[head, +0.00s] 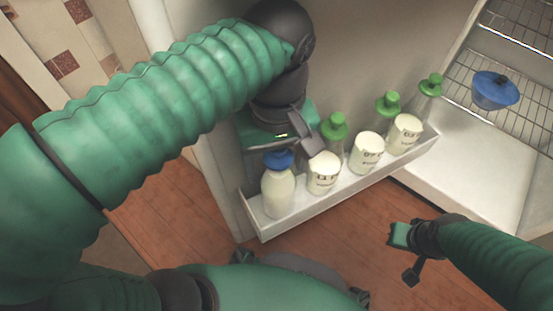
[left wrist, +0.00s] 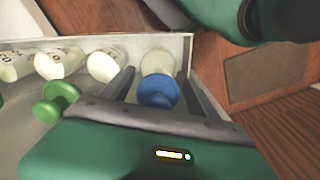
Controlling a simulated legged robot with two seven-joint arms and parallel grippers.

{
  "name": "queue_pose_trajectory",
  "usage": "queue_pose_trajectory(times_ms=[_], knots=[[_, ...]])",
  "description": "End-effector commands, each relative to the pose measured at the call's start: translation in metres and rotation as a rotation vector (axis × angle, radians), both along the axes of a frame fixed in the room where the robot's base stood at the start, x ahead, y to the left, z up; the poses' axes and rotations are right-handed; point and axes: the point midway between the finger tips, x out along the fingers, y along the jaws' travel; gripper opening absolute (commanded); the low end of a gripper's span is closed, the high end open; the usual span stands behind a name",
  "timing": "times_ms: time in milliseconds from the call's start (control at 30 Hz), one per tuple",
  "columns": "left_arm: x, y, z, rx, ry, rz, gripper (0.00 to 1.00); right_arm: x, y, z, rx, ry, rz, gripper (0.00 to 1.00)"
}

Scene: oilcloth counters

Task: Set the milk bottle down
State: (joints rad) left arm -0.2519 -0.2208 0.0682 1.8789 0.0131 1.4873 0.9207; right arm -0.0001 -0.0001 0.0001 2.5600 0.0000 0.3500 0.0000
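The milk bottle (head: 277,193) is white with a blue cap. It stands upright at the near left end of the white fridge door shelf (head: 330,194). In the left wrist view the bottle (left wrist: 158,63) shows between the two fingers of my left gripper (left wrist: 158,72), with a gap on each side. My left gripper (head: 290,141) is open, just above and behind the cap in the head view, and holds nothing. My right gripper (head: 404,256) is open and empty over the wooden floor at the lower right.
White printed cups (head: 323,173) and green-capped bottles (head: 334,131) fill the rest of the door shelf, close beside the milk bottle. The floor before the shelf is clear.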

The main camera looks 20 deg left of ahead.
Motion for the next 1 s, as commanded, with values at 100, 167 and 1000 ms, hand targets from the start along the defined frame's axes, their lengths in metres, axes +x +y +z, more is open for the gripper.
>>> queue_pose_trajectory(times_ms=[100, 167, 1000], knots=[[0.000, 0.000, 0.000, -0.001, -0.001, 0.000, 0.69, 0.000, 0.000, 0.000, 0.000, 0.000, 0.000, 0.00], [0.000, 0.000, 0.000, 0.000, -0.001, -0.001, 0.69, 0.000, 0.000, 0.000, 0.000, 0.000, 0.000, 0.00], [0.001, -0.001, 0.076, -0.001, -0.002, -0.001, 0.69, 0.000, 0.000, 0.059, 0.000, 0.000, 0.000, 0.00]])
